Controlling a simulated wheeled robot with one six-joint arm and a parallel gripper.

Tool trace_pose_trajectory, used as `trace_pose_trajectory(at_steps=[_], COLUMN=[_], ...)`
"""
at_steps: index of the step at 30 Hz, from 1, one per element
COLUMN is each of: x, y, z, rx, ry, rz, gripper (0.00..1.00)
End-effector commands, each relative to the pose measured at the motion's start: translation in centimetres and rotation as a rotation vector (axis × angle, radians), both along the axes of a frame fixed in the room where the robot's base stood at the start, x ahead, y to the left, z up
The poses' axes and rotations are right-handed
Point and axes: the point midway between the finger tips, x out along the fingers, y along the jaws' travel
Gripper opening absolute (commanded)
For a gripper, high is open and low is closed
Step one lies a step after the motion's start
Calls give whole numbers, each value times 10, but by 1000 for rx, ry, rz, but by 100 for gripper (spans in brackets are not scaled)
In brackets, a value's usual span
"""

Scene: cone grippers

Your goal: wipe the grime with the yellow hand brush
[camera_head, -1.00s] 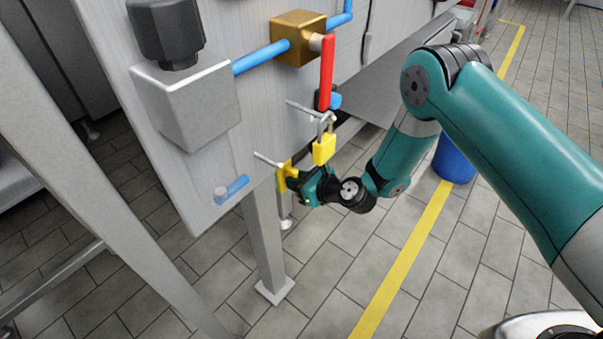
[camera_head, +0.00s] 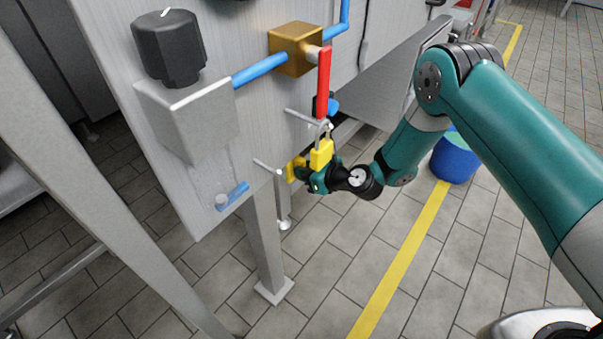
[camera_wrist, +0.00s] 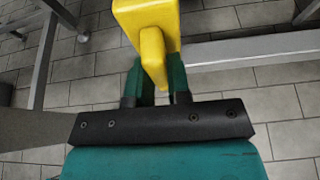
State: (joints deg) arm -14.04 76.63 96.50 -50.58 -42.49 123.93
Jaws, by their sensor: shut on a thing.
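In the head view only a small part of the brush shows, close to the panel's lower right edge. I cannot tell whether it touches the panel. I cannot make out any grime in these frames.
A yellow padlock (camera_head: 321,154) hangs under the red lever (camera_head: 324,82), right beside my gripper. Metal pegs (camera_head: 267,166) stick out of the panel (camera_head: 215,140). A grey box with a black knob (camera_head: 168,48) is at upper left. A blue bin (camera_head: 455,164) stands at right.

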Motion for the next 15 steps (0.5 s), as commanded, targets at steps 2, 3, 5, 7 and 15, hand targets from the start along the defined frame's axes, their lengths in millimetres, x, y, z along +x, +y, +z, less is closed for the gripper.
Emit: trace_pose_trajectory(at_steps=[2, 3, 5, 7, 15], x=[6, 9, 13, 18, 22], y=[-4, -7, -11, -15, -17], z=[1, 1, 0, 0, 9], rx=[2, 2, 1, 1, 1], ry=[-4, -4, -4, -4, -2], rz=[-3, -3, -3, -3, -1], gripper=[0, 0, 0, 0, 0])
